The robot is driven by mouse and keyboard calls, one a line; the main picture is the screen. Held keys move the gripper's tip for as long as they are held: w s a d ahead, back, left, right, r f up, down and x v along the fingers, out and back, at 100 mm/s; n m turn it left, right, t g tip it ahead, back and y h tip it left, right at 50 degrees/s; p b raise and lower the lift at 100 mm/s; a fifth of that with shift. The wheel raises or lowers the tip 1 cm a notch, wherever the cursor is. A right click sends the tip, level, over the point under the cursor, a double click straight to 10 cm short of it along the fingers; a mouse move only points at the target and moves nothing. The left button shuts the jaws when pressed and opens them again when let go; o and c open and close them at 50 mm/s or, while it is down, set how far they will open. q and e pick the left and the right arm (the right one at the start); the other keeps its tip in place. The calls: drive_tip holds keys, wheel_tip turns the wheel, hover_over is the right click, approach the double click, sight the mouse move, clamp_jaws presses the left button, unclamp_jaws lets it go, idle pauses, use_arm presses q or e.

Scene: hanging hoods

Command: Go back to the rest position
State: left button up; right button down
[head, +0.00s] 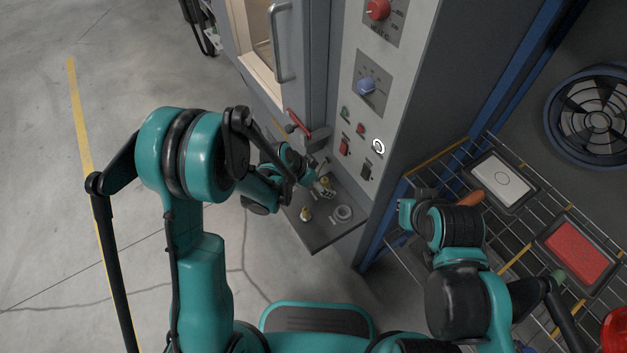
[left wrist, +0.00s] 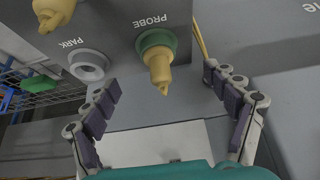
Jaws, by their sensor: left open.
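My left gripper (head: 318,182) is over the small grey shelf (head: 318,233) at the front of the cabinet. In the left wrist view its two fingers (left wrist: 162,82) are spread wide, with nothing between them in contact. A yellow plug (left wrist: 158,66) stands in the green-ringed socket marked PROBE, ahead of the fingers and apart from them. The grey ring socket marked PARK (left wrist: 88,66) is empty. My right gripper (head: 406,212) is by the wire rack at the right; its fingers are too unclear to tell their state.
A second yellow plug (left wrist: 52,12) is at the wrist view's upper left. The cabinet panel (head: 360,120) with knobs and switches rises beside my left gripper. A wire rack (head: 456,188) holds a white tray (head: 500,180) and a red one (head: 578,251). Open floor (head: 60,190) lies left.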

use_arm(q)
drive_tip(key=shift+b+x, duration=0.5)
drive_tip(key=shift+x, duration=1.1)
drive_tip(key=c, duration=1.8)
drive_tip(key=shift+o, duration=0.2)
drive_tip(key=o, duration=1.8)
drive_tip(key=shift+c, duration=0.2)
